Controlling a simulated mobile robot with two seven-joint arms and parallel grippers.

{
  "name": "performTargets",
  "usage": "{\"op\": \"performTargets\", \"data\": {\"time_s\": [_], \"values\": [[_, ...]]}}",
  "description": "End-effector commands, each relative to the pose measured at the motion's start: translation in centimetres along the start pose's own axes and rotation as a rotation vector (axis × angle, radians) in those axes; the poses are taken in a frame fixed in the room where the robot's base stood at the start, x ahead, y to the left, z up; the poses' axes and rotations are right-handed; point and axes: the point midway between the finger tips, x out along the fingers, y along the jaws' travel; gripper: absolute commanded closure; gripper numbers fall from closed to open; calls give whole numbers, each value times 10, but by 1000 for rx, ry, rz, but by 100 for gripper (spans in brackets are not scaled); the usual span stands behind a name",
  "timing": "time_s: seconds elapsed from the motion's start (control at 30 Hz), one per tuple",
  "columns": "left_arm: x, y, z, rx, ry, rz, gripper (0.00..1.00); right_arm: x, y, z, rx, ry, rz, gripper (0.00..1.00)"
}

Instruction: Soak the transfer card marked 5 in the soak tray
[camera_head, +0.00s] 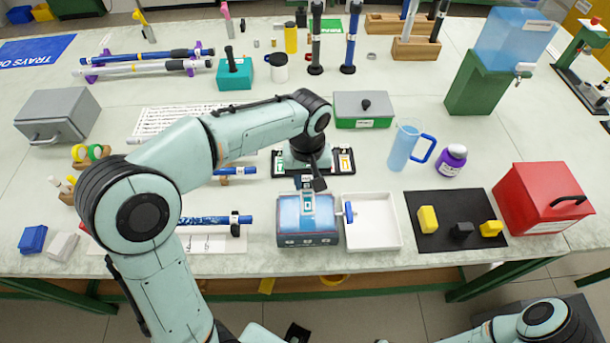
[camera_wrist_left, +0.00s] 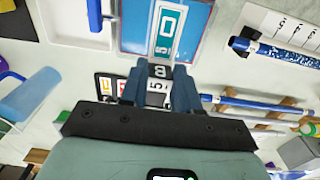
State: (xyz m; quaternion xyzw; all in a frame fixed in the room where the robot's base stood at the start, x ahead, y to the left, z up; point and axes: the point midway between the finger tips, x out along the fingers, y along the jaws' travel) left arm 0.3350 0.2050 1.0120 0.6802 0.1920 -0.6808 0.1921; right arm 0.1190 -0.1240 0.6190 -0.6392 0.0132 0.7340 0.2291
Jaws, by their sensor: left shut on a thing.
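My left gripper (camera_head: 312,184) points down over the near edge of the table and is shut on a transfer card (camera_head: 307,203). My right gripper is out of view.
A white tray (camera_head: 388,238) with a blue-knobbed tool at its left edge stands right of the soak tray. A black card holder (camera_head: 345,160) lies behind. A blue rod (camera_head: 210,220) on supports is to the left. A jug (camera_head: 403,147) and a black mat (camera_head: 440,205) are to the right.

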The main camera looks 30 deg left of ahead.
Motion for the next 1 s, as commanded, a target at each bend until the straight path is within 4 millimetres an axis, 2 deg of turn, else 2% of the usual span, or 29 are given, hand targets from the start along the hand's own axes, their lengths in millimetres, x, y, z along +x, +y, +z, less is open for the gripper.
{"op": "performTargets", "data": {"time_s": [1.0], "values": [[90, -1, 0, 0, -1, -1, 89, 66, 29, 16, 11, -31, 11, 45]]}}
